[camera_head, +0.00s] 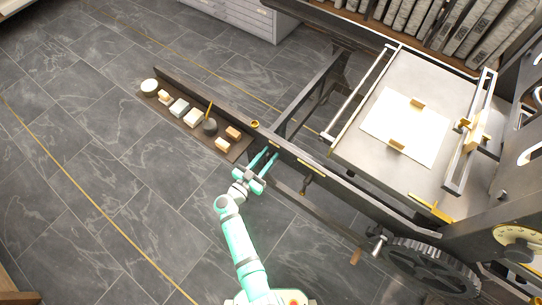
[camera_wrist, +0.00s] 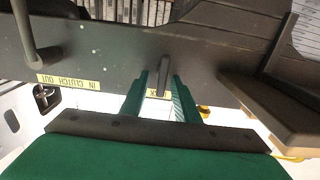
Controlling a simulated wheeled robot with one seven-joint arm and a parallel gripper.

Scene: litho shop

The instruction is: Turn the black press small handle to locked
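The black press (camera_head: 350,195) has a long dark side rail running diagonally in the head view. The small handle (camera_wrist: 164,72) is a short dark lever standing out from the rail in the wrist view. A small yellow label (camera_wrist: 157,94) lies behind it, partly hidden. My gripper (camera_head: 270,156) is at the rail. In the wrist view its two green fingers (camera_wrist: 162,88) are open, one on each side of the small handle. I cannot tell whether either finger touches it. In the head view my gripper's fingers hide the handle.
A larger clutch lever (camera_wrist: 38,45) stands left of the small handle, above a yellow clutch label (camera_wrist: 68,82). A narrow shelf (camera_head: 240,152) with small blocks and pots adjoins the rail. A geared wheel (camera_head: 430,268) is at lower right. The tiled floor (camera_head: 110,200) at left is clear.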

